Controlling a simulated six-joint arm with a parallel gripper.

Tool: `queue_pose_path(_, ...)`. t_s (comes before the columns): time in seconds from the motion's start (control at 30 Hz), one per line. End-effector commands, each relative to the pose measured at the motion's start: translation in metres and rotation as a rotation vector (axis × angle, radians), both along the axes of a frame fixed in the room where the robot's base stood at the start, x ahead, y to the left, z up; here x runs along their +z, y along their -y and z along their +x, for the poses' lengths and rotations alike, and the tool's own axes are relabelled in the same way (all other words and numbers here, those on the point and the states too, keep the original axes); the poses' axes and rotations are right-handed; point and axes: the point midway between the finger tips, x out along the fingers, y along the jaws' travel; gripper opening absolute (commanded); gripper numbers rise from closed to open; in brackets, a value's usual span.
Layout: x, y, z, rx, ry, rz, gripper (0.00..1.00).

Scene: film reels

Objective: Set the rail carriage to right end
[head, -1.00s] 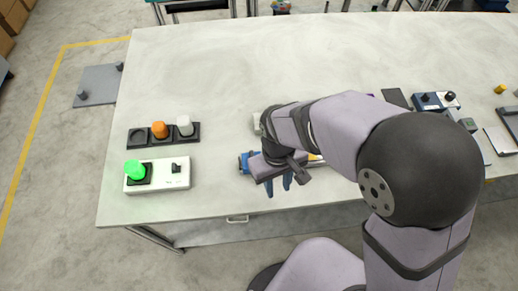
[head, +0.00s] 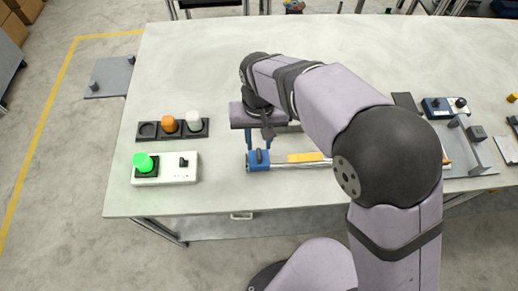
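The rail (head: 285,165) is a silver bar near the table's front edge. A blue block with a dark knob, which looks like the carriage (head: 258,162), is at the rail's left end. A yellow section (head: 305,157) shows on the rail to its right. My arm hides the rail's right part. My gripper (head: 258,143) points down just behind the blue block, its two blue fingers apart and nothing seen between them. I cannot tell whether it touches the block.
A white box with a lit green button (head: 180,168) and a dark tray (head: 173,129) with an orange and a white piece are at left. A blue control box (head: 445,107) and a grey fixture (head: 470,148) are at right. The table's back half is clear.

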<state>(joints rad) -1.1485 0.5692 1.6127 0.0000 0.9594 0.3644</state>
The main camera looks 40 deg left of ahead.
Motion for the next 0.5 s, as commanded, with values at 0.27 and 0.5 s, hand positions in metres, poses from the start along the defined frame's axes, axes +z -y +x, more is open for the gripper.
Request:
queue_pose_path(0.27, -0.035, 0.002, -0.001, 0.001, -0.002, -0.005, 0.29)
queue_pose_path(0.5, -0.056, 0.001, 0.000, 0.001, -0.001, -0.002, 0.29)
